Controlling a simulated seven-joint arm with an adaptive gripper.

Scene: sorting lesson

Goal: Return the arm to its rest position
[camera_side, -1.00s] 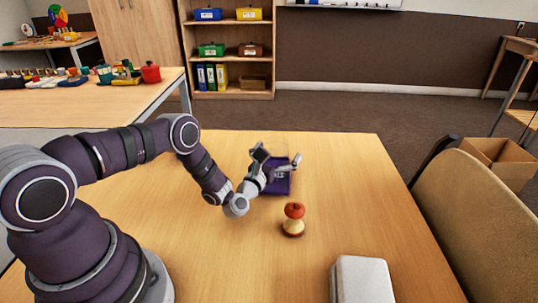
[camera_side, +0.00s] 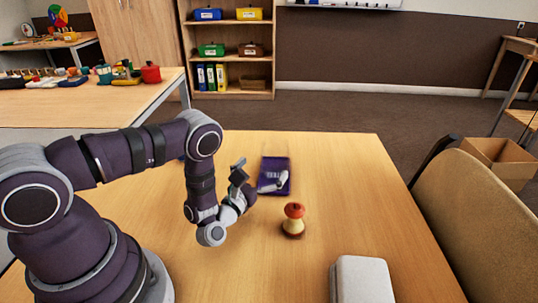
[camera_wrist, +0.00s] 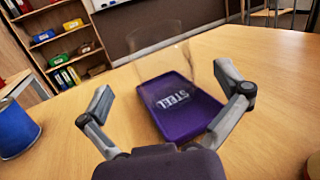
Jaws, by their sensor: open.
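My gripper (camera_side: 262,176) is open and empty above the table, on the near side of the purple tray in the side view. Its two fingers are spread wide in the wrist view (camera_wrist: 165,90). The purple tray (camera_side: 276,162) lies on the table, its near part partly covered by a finger in the side view. In the wrist view the tray (camera_wrist: 196,119) shows between the fingers with the word STEEL. A clear, see-through vessel (camera_wrist: 160,72) appears at the tray's far left part; its outline is faint.
An apple core (camera_side: 293,220) stands on the wooden table (camera_side: 345,170), right of my gripper. A pale case (camera_side: 362,280) lies at the near edge. A blue cylinder (camera_wrist: 14,130) stands left in the wrist view. A chair (camera_side: 475,215) is at the right.

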